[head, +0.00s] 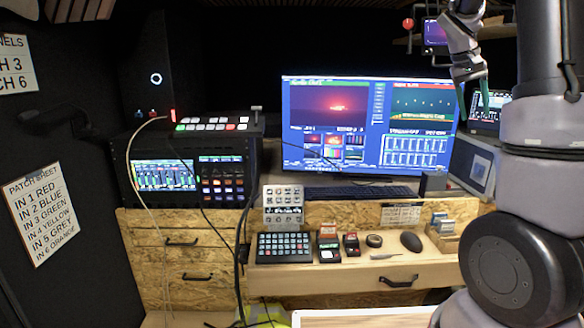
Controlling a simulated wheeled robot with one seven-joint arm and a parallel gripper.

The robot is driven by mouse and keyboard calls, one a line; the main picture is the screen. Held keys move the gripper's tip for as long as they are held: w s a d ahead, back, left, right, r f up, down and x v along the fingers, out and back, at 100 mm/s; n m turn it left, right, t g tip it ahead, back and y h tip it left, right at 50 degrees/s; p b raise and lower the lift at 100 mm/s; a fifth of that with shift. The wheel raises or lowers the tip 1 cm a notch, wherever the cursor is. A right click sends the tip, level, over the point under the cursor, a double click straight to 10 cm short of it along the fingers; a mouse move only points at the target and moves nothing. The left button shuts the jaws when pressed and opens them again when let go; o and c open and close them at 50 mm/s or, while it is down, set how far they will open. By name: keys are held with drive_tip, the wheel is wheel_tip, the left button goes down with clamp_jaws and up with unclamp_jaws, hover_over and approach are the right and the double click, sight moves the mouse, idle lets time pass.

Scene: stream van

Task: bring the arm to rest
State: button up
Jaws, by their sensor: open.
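My gripper (474,103) is at the upper right of the head view, raised well above the desk. Its fingers point down and stand apart, with nothing visible between them. It appears in front of the right edge of the large monitor (366,118); the gap in depth is hard to judge. My arm fills the right side of the view and hides what is behind it.
A wooden drawer front with a tray (345,284) holds a black keypad (285,247), small boxes, a round dark item (374,240) and a mouse (411,241). A video switcher (212,124) sits on a rack at the left. A cable hangs before it.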

drive_tip(key=s+a+r+t+y, duration=0.2)
drive_tip(key=s+a+t+y, duration=0.4)
drive_tip(key=s+a, duration=1.6)
drive_tip(key=a, duration=0.2)
drive_tip(key=shift+a+r+t, duration=0.25)
drive_tip(key=shift+a+t, duration=0.1)
drive_tip(key=shift+t, duration=0.05)
